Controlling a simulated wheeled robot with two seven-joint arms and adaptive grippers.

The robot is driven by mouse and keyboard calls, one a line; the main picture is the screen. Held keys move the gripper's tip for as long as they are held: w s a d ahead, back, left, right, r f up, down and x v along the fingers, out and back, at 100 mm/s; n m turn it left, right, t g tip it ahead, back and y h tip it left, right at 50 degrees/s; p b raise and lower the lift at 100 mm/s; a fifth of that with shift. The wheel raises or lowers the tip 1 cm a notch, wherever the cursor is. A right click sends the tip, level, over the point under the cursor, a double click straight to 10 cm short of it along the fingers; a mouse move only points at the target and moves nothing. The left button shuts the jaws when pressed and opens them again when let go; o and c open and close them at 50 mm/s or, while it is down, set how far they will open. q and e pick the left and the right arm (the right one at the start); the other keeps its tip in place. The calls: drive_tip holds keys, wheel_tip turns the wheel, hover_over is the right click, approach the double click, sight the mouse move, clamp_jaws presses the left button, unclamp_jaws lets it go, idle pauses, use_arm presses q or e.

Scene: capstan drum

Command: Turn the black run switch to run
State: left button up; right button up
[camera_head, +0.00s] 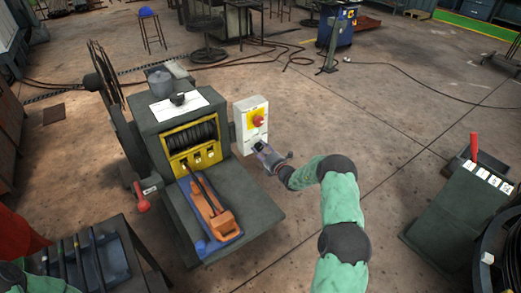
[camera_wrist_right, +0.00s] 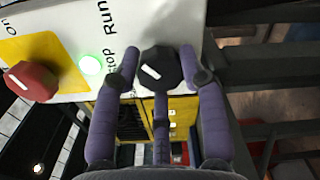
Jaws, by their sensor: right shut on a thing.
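The black run switch (camera_wrist_right: 160,68) is a dark knob with a white mark, on a white control box (camera_head: 243,131). It sits beside the printed words Stop and Run; which word the mark points to I cannot tell for sure. My right gripper (camera_wrist_right: 160,60) has its purple fingers on both sides of the knob and is shut on it. In the head view the right gripper (camera_head: 263,149) reaches the lower part of the box and partly hides the switch. My left gripper is out of view; only a bit of green arm shows at bottom left.
A red knob (camera_wrist_right: 31,82) on a yellow plate and a lit green lamp (camera_wrist_right: 91,64) are near the switch. The box stands beside the capstan machine (camera_head: 190,135), which has an orange tool (camera_head: 212,211) on its front shelf.

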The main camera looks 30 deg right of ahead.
drive_tip(key=shift+w+d+r, duration=0.1)
drive_tip(key=shift+d+r, duration=0.3)
drive_tip(key=shift+r, duration=0.05)
drive_tip(key=o, duration=1.1)
drive_tip(key=shift+o, duration=0.2)
drive_tip(key=shift+a+f, duration=0.15)
drive_tip(key=shift+f, duration=0.15)
drive_tip(key=s, duration=1.2)
drive_tip(key=shift+d, duration=0.45)
